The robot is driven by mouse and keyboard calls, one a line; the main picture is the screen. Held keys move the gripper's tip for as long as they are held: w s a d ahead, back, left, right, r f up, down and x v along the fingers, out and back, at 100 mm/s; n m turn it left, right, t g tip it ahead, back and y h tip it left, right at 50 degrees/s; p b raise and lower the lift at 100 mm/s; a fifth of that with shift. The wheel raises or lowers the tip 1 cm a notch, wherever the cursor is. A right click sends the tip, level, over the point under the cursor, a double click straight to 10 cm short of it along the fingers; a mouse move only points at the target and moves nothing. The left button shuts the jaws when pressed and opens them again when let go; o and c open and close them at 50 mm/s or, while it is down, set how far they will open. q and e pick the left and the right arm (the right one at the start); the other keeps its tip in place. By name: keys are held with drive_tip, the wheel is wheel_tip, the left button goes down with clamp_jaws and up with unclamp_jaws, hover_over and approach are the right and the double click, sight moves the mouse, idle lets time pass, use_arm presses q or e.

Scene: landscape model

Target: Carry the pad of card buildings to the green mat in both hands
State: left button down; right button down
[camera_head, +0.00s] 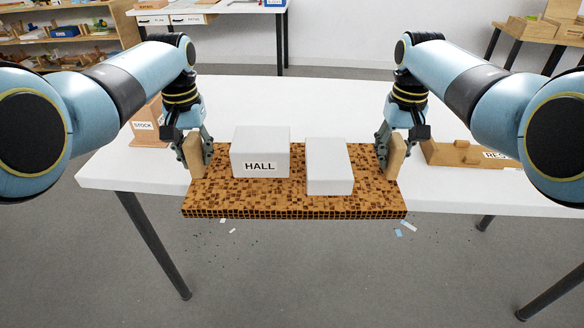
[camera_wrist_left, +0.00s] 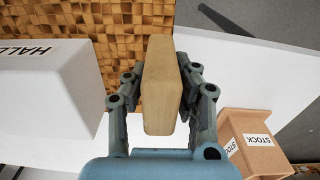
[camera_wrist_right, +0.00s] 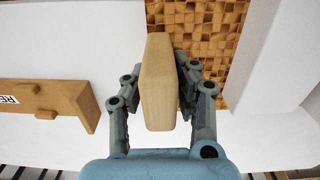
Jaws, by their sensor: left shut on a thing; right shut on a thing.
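The pad (camera_head: 292,205) is a brown, patterned board held over the front part of the white table, its front edge out past the table's edge. It bears a white block marked HALL (camera_head: 260,155) and a second plain white block (camera_head: 329,168). My left gripper (camera_head: 194,155) is shut on a wooden block (camera_wrist_left: 161,85) at the pad's left end. My right gripper (camera_head: 392,157) is shut on a like wooden block (camera_wrist_right: 158,82) at the right end. The pad looks about level. I see no green mat in these views.
The white table (camera_head: 130,170) lies under the pad. A wooden box marked STOCK (camera_head: 145,125) stands at the left. A wooden tray with a partly hidden label (camera_head: 455,153) lies at the right. Small scraps (camera_head: 408,228) lie on the floor in front. Shelves and other tables stand behind.

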drive_tip(key=shift+r, duration=0.1)
idle(0.3)
